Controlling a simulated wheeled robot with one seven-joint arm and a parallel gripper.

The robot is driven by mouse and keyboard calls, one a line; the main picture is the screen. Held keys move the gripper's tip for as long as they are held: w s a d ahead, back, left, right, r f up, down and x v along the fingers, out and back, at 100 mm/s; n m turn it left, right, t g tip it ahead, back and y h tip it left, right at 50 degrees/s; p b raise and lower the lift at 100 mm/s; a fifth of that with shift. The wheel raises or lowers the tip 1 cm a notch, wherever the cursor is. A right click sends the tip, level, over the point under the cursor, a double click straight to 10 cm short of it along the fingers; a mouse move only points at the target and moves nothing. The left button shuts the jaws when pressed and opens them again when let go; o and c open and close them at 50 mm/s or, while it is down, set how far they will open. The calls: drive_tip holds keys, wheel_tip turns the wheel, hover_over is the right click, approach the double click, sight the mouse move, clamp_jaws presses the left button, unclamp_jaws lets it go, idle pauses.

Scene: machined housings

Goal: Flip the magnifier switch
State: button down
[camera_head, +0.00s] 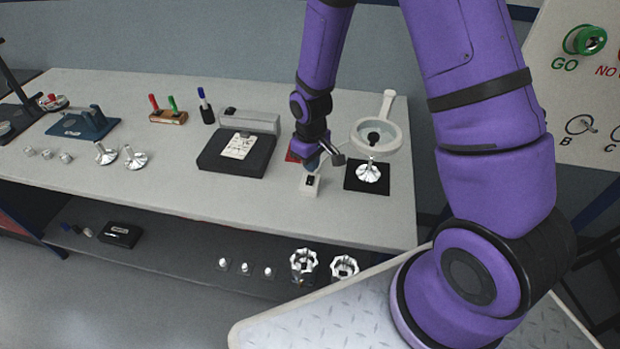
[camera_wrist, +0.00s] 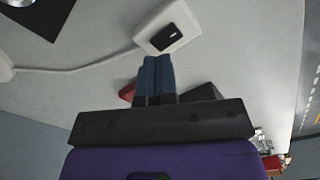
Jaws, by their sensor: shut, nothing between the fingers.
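The magnifier switch is a small white box with a black rocker (camera_head: 310,181) on the grey bench. It also shows in the wrist view as a white box with a black rocker (camera_wrist: 165,38), with a white cord running left from it. My gripper (camera_head: 312,164) is shut and empty, its blue fingertips (camera_wrist: 156,58) pointing at the switch box. In the wrist view the tips overlap the near edge of the box; I cannot tell whether they touch it. The magnifier (camera_head: 376,132) is a white ring on an arm, right of my gripper, above a black mat.
A silver machined part (camera_head: 368,172) stands on the black mat (camera_head: 354,186) right of the switch. A black device with a paper (camera_head: 210,158) lies left of it. A red object (camera_head: 292,154) is partly hidden behind my gripper. The bench front edge is close to the switch.

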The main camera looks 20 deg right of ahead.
drive_tip(key=shift+r, duration=1.9)
drive_tip(key=shift+r, duration=0.2)
wheel_tip(320, 180, up, 11)
drive_tip(key=m+t, duration=0.1)
hover_over(311, 177)
drive_tip(key=s+d, duration=0.1)
drive_tip(key=d, duration=0.1)
drive_tip(key=s+d+r+m+t, duration=0.2)
drive_tip(key=s+r, duration=0.4)
drive_tip(key=r, duration=0.5)
drive_tip(key=s+d+r+m+t, duration=0.2)
drive_tip(key=s+r, duration=0.9)
drive_tip(key=s, duration=0.5)
drive_tip(key=shift+d+r, duration=0.35)
drive_tip(key=shift+d, duration=0.05)
